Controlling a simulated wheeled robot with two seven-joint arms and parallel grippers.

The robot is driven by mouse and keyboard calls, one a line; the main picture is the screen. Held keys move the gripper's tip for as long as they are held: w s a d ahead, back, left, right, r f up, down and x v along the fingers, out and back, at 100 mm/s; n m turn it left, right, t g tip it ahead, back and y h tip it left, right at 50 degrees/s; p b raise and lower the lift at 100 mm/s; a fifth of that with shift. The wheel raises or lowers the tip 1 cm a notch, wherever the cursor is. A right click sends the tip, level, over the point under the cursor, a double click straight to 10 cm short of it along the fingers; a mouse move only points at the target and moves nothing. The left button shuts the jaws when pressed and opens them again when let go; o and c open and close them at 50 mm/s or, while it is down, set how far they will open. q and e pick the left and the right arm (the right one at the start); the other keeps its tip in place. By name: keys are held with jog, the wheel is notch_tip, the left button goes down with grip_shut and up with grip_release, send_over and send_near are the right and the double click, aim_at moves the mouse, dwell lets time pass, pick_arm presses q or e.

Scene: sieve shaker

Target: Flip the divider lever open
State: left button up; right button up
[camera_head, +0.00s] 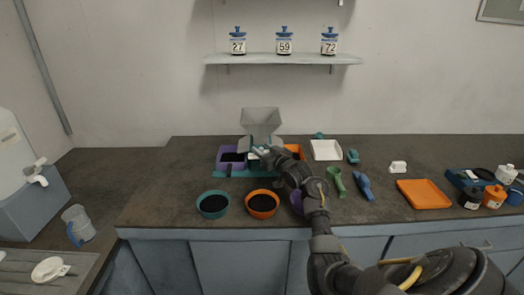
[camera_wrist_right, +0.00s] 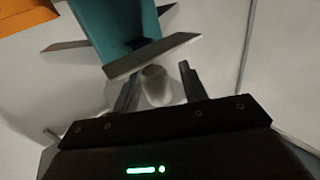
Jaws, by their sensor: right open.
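The sieve shaker, with a grey hopper (camera_head: 261,120) on top and a teal base, stands at the back of the counter. A purple bin (camera_head: 228,160) sits at its left and an orange bin (camera_head: 296,149) at its right. My right gripper (camera_head: 262,154) is at the shaker's front, below the hopper, and hides part of it. In the right wrist view, the open right gripper (camera_wrist_right: 158,84) has its fingers on either side of a pale rounded knob (camera_wrist_right: 156,84), apparently the divider lever's end. A teal part (camera_wrist_right: 118,30) with grey plates lies beyond. My left gripper is out of view.
A teal bowl (camera_head: 213,205) and an orange bowl (camera_head: 262,204) of dark grains stand in front. A white tray (camera_head: 326,149), green scoop (camera_head: 336,181), blue scoop (camera_head: 364,187) and orange tray (camera_head: 424,194) lie to the right. Labelled jars (camera_head: 284,42) stand on the shelf.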

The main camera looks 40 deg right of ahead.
grip_shut()
jog(key=shift+d+r+n+y, duration=0.1)
jog(key=shift+d+n+y, duration=0.1)
jog(key=shift+n+y, duration=0.25)
jog(key=shift+s+d+n+y, duration=0.1)
jog(key=shift+n+y, duration=0.15)
jog(key=shift+y, duration=0.4)
grip_release()
